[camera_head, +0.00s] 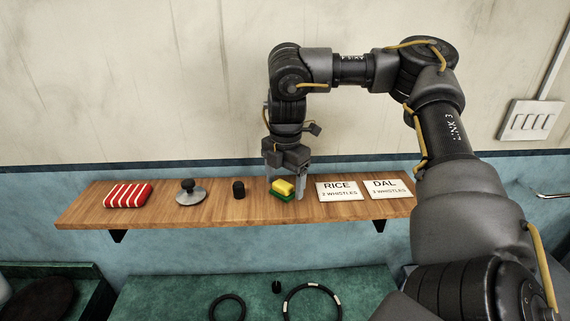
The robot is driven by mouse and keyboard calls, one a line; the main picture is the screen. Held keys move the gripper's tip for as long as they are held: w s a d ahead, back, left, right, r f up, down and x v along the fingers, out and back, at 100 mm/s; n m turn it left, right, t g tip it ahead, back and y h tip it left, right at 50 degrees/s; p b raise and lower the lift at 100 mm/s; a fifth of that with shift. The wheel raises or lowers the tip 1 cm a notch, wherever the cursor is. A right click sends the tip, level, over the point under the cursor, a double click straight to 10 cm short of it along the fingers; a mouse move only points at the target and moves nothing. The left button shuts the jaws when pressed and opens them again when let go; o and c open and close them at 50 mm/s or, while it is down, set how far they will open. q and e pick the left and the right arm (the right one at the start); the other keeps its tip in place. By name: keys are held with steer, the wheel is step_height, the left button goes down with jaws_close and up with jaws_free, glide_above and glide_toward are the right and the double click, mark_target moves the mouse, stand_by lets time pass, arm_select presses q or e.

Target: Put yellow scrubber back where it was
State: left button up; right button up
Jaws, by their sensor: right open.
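The yellow scrubber (284,186) is a small block with a green layer (282,197) under it, on the wooden shelf (225,213). My right gripper (285,184) points down over the scrubber from above. Its fingers are open, one on either side of the scrubber. I cannot tell whether either finger touches it. My left gripper is not in view.
On the shelf to the left are a black cylinder (238,188), a lidded metal piece with a black knob (190,194) and a red-striped cloth (128,195). To the right are the RICE card (339,191) and DAL card (387,189). Black rings (312,289) lie on the green surface below.

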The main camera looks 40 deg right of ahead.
mark_target(285, 183)
step_height(285, 183, up, 12)
steer(key=b, duration=0.1)
steer(key=shift+s+f+b, duration=0.15)
steer(key=shift+s+b, duration=0.05)
steer(key=shift+b, duration=0.1)
steer(key=shift+d, duration=0.1)
stand_by(0.4)
